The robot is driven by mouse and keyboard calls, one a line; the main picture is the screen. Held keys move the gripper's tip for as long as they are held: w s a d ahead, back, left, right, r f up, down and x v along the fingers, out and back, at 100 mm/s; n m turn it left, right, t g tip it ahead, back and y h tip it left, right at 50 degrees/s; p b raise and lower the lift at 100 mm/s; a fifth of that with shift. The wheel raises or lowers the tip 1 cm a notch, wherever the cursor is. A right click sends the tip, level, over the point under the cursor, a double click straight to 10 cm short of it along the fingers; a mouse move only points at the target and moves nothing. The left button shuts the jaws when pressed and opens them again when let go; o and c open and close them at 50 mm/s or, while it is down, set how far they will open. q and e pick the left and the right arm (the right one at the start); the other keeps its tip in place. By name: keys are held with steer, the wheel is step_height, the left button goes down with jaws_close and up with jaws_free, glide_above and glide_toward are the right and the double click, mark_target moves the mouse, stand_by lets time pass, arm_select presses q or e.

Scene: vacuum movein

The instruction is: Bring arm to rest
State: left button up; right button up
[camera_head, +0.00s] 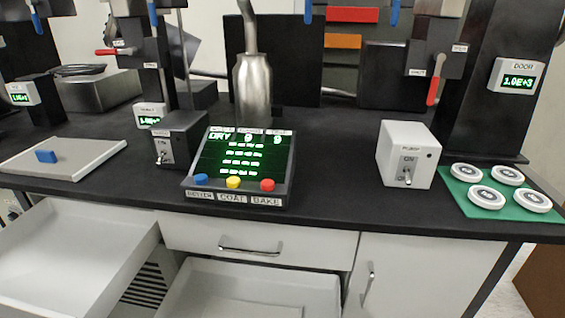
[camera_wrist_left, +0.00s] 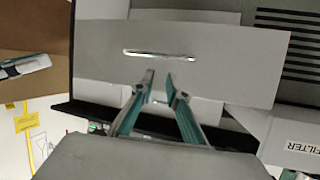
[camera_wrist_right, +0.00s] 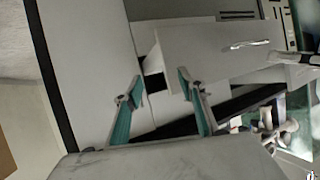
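My left gripper (camera_wrist_left: 160,80) shows in the left wrist view, its fingertips a little apart with nothing between them. A grey drawer front (camera_wrist_left: 220,60) with a bar handle (camera_wrist_left: 158,55) lies beyond the tips. The handle is not between the fingers. My right gripper (camera_wrist_right: 160,82) shows in the right wrist view, its fingers wider apart and empty. An open drawer (camera_wrist_right: 215,55) with a handle (camera_wrist_right: 250,44) lies beyond it. Neither gripper nor arm shows in the head view.
In the head view, the left drawer (camera_head: 75,250) and lower middle drawer (camera_head: 250,285) stand open. The upper middle drawer (camera_head: 300,247) is shut. The black bench (camera_head: 340,195) carries a control panel (camera_head: 237,165), a white switch box (camera_head: 405,155) and white discs on a green mat (camera_head: 510,212).

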arm_select(q)
step_height(320, 180, up, 4)
steer(key=a+p, duration=0.2)
steer(key=p, duration=1.2)
arm_select(e)
step_height(320, 180, up, 5)
steer(key=d+n, duration=0.1)
steer(key=d, duration=0.2)
arm_select(q)
steer(key=s+a+f+g+y+p, duration=0.1)
steer(key=s+a+f+g+p, duration=0.1)
steer(key=p, duration=0.4)
steer(key=s+a+f, duration=0.1)
steer(key=s, duration=0.1)
steer(key=shift+s+n+g+y+p, duration=0.3)
steer(key=shift+s+y, duration=0.1)
arm_select(e)
steer(key=shift+g+h, duration=0.9)
steer(key=s+d+f, duration=0.1)
steer(key=s, duration=0.1)
steer(key=s+d+f, duration=0.1)
steer(key=d+f, duration=0.1)
steer(key=shift+s+f, duration=0.15)
steer(key=shift+s, duration=0.25)
